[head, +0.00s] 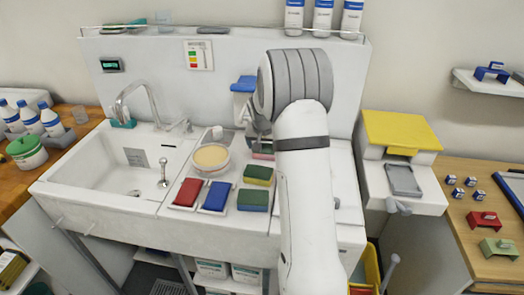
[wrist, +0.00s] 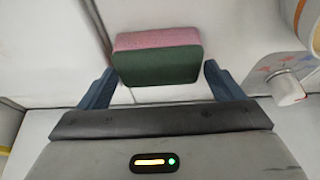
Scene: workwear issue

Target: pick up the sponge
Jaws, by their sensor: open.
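A sponge with a pink layer and a dark green layer (wrist: 157,62) lies on the white counter in the wrist view. In the head view a pink and green block (head: 263,153) shows beside my arm, partly hidden by it. My gripper (wrist: 160,75) is open, with one blue finger at either side of the sponge and nothing held. In the head view my gripper (head: 257,128) hangs over the back of the counter, largely hidden by my arm.
A red pad (head: 187,192) and a blue pad (head: 216,196) lie left of the yellow and green sponges. A round tub (head: 210,158) stands behind them. The sink (head: 118,170) is at left. A cylindrical object (wrist: 288,88) stands right of the gripper in the wrist view.

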